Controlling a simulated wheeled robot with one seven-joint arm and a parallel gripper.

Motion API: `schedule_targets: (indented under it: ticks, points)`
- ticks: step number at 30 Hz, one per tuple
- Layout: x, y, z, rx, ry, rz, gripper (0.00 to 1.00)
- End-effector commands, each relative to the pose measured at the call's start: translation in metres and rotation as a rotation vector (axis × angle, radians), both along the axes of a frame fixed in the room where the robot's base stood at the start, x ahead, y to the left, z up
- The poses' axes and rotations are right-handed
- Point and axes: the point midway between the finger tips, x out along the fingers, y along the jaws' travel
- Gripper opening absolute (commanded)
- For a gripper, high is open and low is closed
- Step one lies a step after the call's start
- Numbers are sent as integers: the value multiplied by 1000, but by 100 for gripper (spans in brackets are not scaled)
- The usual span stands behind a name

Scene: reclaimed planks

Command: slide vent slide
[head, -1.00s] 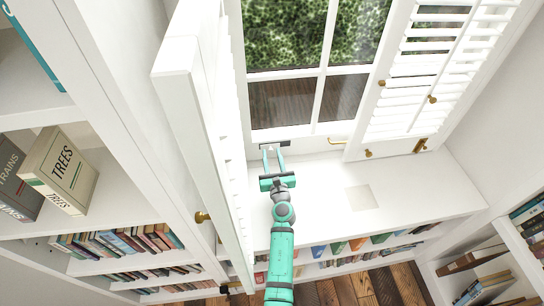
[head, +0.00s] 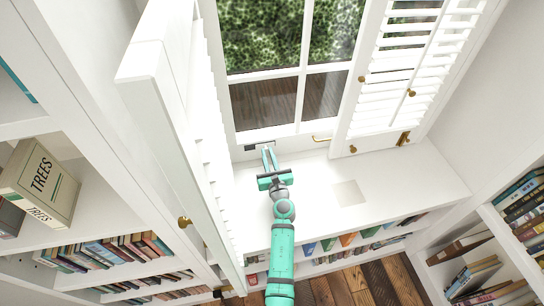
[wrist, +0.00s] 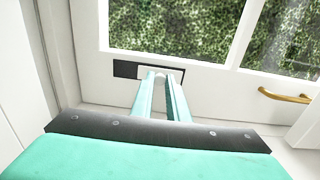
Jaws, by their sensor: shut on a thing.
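The vent slide is a small pale plate (wrist: 178,71) in a dark slot (wrist: 126,69) on the white rail under the window. Dark slot shows to the left of the plate in the wrist view, and the slot's dark left end (head: 250,147) also shows in the head view. My gripper (wrist: 161,76) reaches the plate from the front, its two teal fingers close together at the tips and shut on the slide. The part gripped is mostly hidden by the fingertips. In the head view my gripper (head: 268,148) is over the back of the white sill.
An open white shutter (head: 165,130) stands close on the left. Another louvred shutter (head: 400,85) is on the right. A brass handle (wrist: 285,95) sits right of the slot. The sill (head: 310,180) is mostly clear, with a pale square patch (head: 348,193).

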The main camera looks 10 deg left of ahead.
Motion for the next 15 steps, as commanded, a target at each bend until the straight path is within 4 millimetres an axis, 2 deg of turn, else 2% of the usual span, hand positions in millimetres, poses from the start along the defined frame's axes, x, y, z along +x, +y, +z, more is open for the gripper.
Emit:
schedule_targets:
  ticks: [8,9,10,11,15]
  points:
    - [2,-2,1,0,-2,-3,0]
    - [2,-3,1,0,-2,-4,24]
    - [2,-2,1,0,-2,-4,31]
    - [2,-2,1,0,-2,-3,34]
    - [1,-1,1,0,-1,-1,34]
